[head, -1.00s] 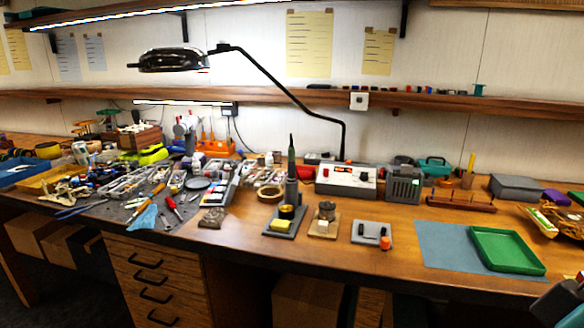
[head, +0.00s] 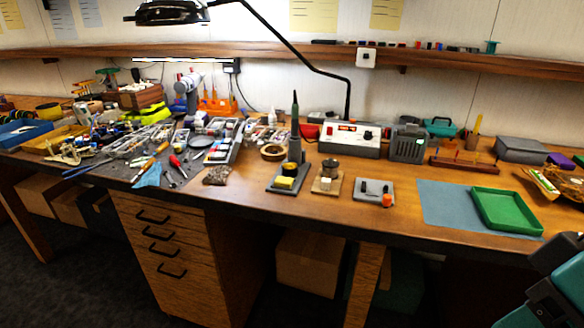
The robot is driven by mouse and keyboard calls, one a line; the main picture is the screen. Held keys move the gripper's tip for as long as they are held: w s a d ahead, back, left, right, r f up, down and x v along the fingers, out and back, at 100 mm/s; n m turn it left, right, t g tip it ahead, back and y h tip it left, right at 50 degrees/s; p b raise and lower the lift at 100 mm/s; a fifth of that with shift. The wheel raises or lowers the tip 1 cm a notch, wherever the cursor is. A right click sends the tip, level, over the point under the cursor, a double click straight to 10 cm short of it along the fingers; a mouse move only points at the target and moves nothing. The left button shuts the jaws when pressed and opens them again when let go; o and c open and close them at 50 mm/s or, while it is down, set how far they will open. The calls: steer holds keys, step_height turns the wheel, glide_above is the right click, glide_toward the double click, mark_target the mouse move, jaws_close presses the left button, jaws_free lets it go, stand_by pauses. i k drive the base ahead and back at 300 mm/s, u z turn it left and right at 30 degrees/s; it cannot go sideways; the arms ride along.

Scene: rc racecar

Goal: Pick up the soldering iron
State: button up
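The soldering iron (head: 294,125) stands upright in its stand in the head view, just right of the picture's middle, with a grey-green handle and a thin dark top end. Its lower part is hidden in the holder. The stand (head: 275,187) is a dark base with a yellow sponge at its front, near the bench's front edge. Part of my own arm, teal and black, shows at the lower right corner, well away from the iron. My gripper's fingers are not in view.
A white soldering station (head: 349,140) is behind the iron. A small tin on a wooden block (head: 327,186) stands close on the right, a grey plate (head: 373,190) beyond it. A green tray (head: 507,211) lies further right. Loose tools crowd the left. A lamp arm (head: 290,52) hangs above.

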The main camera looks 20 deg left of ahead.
mark_target(294, 136)
steer(key=z, duration=0.1)
steer(key=k, duration=0.45)
steer(key=u, duration=1.1)
steer(key=i, duration=1.45)
steer(key=z, duration=1)
steer(key=i, duration=0.45)
steer(key=z, duration=0.45)
